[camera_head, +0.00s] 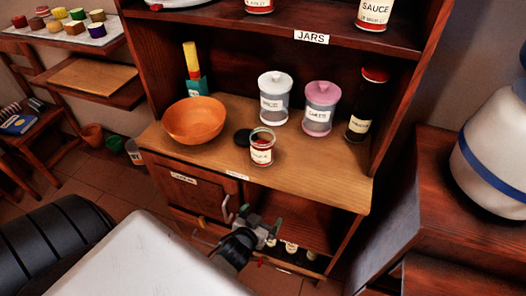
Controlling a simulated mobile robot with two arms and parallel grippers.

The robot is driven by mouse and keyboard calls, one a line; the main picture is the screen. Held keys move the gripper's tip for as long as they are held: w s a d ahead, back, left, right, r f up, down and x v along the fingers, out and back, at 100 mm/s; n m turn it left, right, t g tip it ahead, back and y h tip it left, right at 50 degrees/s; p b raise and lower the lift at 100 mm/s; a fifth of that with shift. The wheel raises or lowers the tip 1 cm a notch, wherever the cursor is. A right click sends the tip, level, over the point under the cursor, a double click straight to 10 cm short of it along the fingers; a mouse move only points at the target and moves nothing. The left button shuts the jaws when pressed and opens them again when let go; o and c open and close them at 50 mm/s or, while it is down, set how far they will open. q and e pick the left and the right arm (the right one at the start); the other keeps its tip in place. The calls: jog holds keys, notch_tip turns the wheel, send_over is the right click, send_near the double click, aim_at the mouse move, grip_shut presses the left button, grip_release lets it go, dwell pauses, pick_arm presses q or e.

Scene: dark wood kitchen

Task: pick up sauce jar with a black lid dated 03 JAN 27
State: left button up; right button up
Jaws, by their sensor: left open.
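A jar labelled SAUCE (374,14) stands on the upper shelf at the top right, its lid cut off by the frame. Another red and white labelled jar (259,5) is partly in view on that shelf. Several small jars (291,247) show partly in the lower compartment. Their dates are too small to read surely. My left gripper (266,228) is open and empty in front of the cabinet, below the counter edge. My right gripper is out of view.
The counter also holds an orange bowl (194,120), a white canister (275,99), a pink canister (320,108) and a dark bottle (367,104). A JARS sign (311,37) marks the upper shelf edge. A large white vessel (495,150) stands at right.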

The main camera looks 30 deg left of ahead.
aim_at(261, 155)
pick_arm(q)
jog(key=w+a+r+n+t+y, duration=0.1)
jog(key=a+r+t, duration=0.1)
jog(key=r, duration=0.5)
jog(key=w+a+r+t+y, duration=0.1)
jog(key=a+r+t, duration=0.1)
jog(key=r, duration=0.6)
jog(key=shift+y, duration=0.4)
jog(key=x, duration=0.4)
jog(key=shift+w+a+r, duration=0.2)
jog(key=shift+w+r, duration=0.05)
jog(key=shift+w, duration=0.1)
jog(key=shift+a+f+x, duration=0.1)
jog(key=shift+a+x, duration=0.05)
jog(key=shift+x, duration=1.25)
jog(key=shift+a+f+x, duration=0.1)
jog(key=shift+a+x, duration=0.1)
jog(key=shift+x, duration=1.2)
jog(key=shift+s, duration=0.1)
jog(key=shift+c, duration=0.2)
jog(key=c, duration=1.2)
jog(key=shift+r, duration=0.1)
jog(key=shift+r+p, duration=0.1)
jog(key=shift+p, duration=0.2)
